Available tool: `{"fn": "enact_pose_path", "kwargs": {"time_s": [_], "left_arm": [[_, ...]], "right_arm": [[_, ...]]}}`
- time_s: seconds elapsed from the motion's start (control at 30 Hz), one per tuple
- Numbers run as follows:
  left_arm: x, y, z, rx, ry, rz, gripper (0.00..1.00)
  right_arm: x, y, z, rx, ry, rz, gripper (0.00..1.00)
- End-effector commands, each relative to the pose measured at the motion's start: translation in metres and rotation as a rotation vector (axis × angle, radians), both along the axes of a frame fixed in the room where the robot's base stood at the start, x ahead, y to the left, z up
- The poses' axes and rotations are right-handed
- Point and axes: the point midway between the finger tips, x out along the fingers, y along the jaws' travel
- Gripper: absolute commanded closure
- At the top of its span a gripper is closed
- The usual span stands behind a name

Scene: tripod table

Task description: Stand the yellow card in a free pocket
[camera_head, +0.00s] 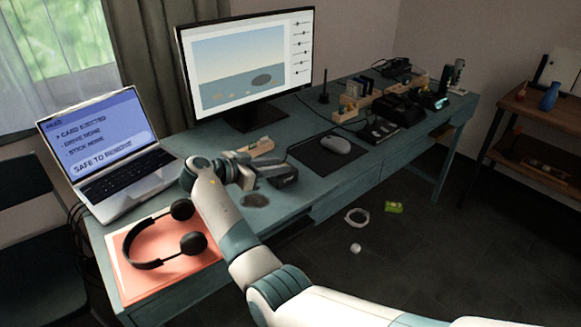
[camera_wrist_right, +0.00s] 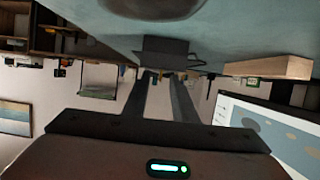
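My right gripper (camera_head: 272,170) is low over the desk, next to a small dark box (camera_head: 287,179). In the right wrist view its two dark fingers (camera_wrist_right: 166,85) stand apart and point at the dark box (camera_wrist_right: 165,48). I see no object clearly between them. I cannot make out the yellow card; any small card at the box is too small or hidden to tell. A pale wooden block (camera_head: 258,147) lies just behind the gripper and also shows in the wrist view (camera_wrist_right: 270,68); its pockets cannot be made out. My left gripper is not in view.
A laptop (camera_head: 110,150) reads "card ejected". Headphones (camera_head: 170,240) lie on a red mat. A monitor (camera_head: 245,65) stands behind my arm. A mouse (camera_head: 334,143) rests on a dark pad. Small items crowd the desk's far end. A yellow-green item (camera_head: 394,207) lies on the floor.

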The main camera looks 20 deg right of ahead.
Motion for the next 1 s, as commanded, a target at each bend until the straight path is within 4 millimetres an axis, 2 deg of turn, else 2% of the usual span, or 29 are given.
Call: {"fn": "enact_pose_path", "kwargs": {"time_s": [0.47,0.6,1.0], "left_arm": [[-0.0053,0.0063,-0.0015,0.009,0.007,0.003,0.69],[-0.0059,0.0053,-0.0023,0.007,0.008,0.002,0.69],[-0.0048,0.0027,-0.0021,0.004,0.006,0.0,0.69]], "right_arm": [[-0.0003,0.0007,-0.0003,0.0,0.0,0.0,0.75],[-0.0002,0.0006,-0.0003,0.0,0.0,0.0,1.0],[-0.0002,0.0006,-0.0001,0.0,0.0,0.0,1.0]]}}
